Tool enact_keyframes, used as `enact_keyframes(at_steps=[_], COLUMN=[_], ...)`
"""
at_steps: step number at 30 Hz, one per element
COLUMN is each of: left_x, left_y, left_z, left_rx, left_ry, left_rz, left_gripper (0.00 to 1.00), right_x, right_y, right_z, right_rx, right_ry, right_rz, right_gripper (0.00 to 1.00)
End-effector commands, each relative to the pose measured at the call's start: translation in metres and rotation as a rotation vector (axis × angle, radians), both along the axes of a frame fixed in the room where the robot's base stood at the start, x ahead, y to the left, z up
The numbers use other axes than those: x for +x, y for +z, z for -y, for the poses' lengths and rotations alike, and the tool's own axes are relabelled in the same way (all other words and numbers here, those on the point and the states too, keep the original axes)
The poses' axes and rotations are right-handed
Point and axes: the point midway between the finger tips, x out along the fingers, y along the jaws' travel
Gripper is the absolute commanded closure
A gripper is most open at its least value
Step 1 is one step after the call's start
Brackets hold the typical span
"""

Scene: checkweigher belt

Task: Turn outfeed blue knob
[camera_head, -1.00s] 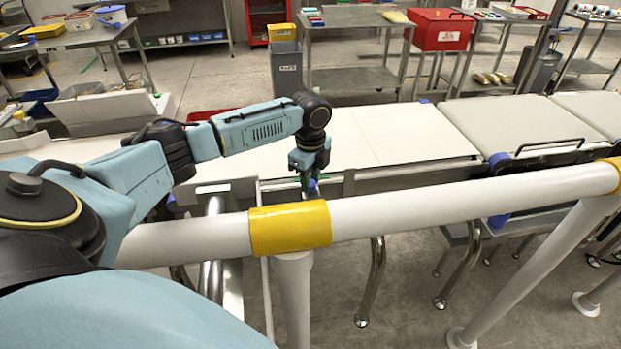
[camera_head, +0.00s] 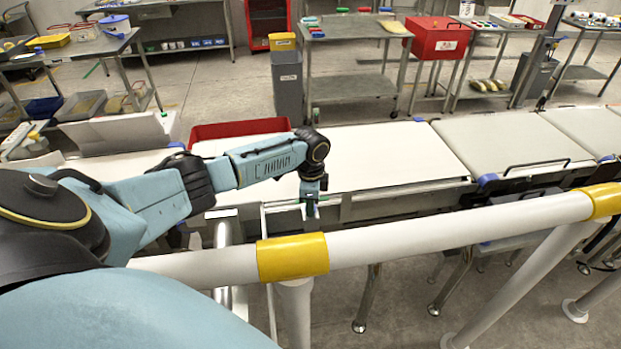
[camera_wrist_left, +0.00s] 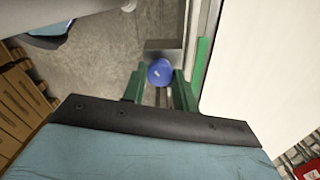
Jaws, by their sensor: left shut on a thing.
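The blue knob (camera_wrist_left: 160,72) shows in the left wrist view as a round blue cap with a small light mark, between the two green fingers of my left gripper (camera_wrist_left: 159,86). In the head view my left gripper (camera_head: 310,208) points down at the near side of the white conveyor belt (camera_head: 385,160), just beyond the white rail. The gripper is shut on the blue knob. In the head view the fingers hide this knob. My right gripper is in neither view.
A thick white rail (camera_head: 430,228) with yellow bands runs across in front of the belt, close to my left arm. A red tray (camera_head: 240,129) stands behind my forearm. Another blue knob (camera_head: 487,180) sits farther right along the belt's near edge. Worktables stand beyond open floor.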

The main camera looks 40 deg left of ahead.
Motion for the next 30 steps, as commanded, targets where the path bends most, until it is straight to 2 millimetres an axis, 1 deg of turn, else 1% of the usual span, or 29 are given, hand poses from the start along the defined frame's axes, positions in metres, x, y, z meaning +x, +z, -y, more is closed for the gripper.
enact_keyframes(at_steps=[1, 9, 16, 29, 30], left_x=[0.0, 0.0, 0.0, 0.001, 0.001], left_y=[0.004, 0.002, 0.001, 0.0, 0.0], left_z=[0.001, 0.001, 0.0, 0.0, 0.0], left_rx=[-0.001, -0.001, 0.001, 0.002, 0.001], left_ry=[0.036, 0.182, 0.24, 0.25, 0.25], left_rz=[-0.002, 0.0, 0.001, 0.001, 0.002], left_gripper=[0.94, 0.94, 0.94, 0.94, 0.7], right_x=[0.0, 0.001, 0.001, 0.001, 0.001], right_y=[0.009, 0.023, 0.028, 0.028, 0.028], right_z=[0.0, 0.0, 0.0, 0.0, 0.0], right_rx=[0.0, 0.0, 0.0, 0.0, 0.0], right_ry=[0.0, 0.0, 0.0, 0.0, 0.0], right_rz=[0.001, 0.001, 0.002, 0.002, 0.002], right_gripper=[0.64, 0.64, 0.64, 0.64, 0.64])
